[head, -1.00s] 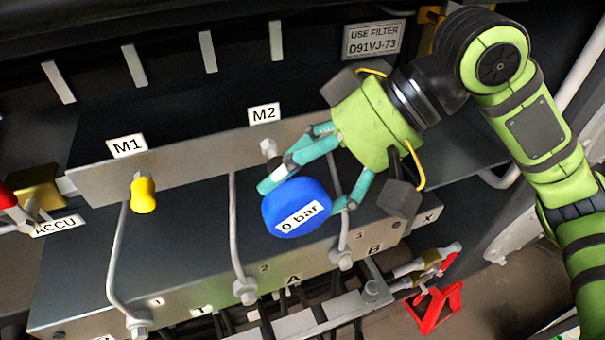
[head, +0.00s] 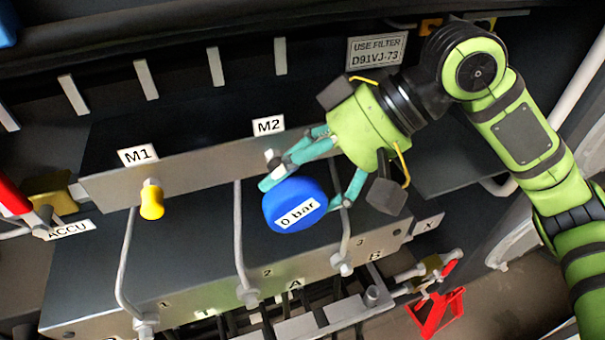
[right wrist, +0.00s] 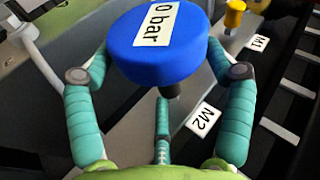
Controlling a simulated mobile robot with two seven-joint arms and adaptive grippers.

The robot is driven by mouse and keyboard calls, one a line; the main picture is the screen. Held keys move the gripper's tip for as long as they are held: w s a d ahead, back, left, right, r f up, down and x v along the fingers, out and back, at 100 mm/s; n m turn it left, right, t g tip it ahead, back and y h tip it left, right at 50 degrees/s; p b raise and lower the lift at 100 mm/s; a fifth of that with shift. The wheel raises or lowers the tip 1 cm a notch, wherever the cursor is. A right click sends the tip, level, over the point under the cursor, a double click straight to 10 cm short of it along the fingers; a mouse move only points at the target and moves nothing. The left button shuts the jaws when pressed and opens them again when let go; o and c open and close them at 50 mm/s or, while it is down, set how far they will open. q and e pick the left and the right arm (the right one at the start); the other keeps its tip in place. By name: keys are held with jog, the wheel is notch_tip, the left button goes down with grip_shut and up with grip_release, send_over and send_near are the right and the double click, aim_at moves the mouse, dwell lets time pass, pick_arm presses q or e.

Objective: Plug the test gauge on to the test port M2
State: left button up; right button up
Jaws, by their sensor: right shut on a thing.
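The test gauge (head: 293,206) is a blue round body with a white "0 bar" label. My right gripper (head: 305,182) is shut on it, and the gauge also shows between the fingers in the right wrist view (right wrist: 157,48), with a short dark stem underneath. The M2 label (head: 268,125) stands on the edge of the grey rail. The pale fitting of test port M2 (head: 271,154) shows just below it, partly hidden by a finger. The gauge is just below and right of this port; I cannot tell whether its stem touches it. My left gripper is not in view.
Port M1 carries a yellow cap (head: 152,203) left of M2. Grey pipes (head: 240,235) run down in front of the rail to the valve block (head: 95,285). Red-handled valves sit at the far left (head: 14,198) and lower right (head: 436,310).

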jog(key=shift+w+a+r, duration=0.1)
jog(key=shift+w, duration=0.15)
jog(key=shift+c, duration=0.6)
jog(key=o, duration=1.5)
jog(key=shift+w+a, duration=0.1)
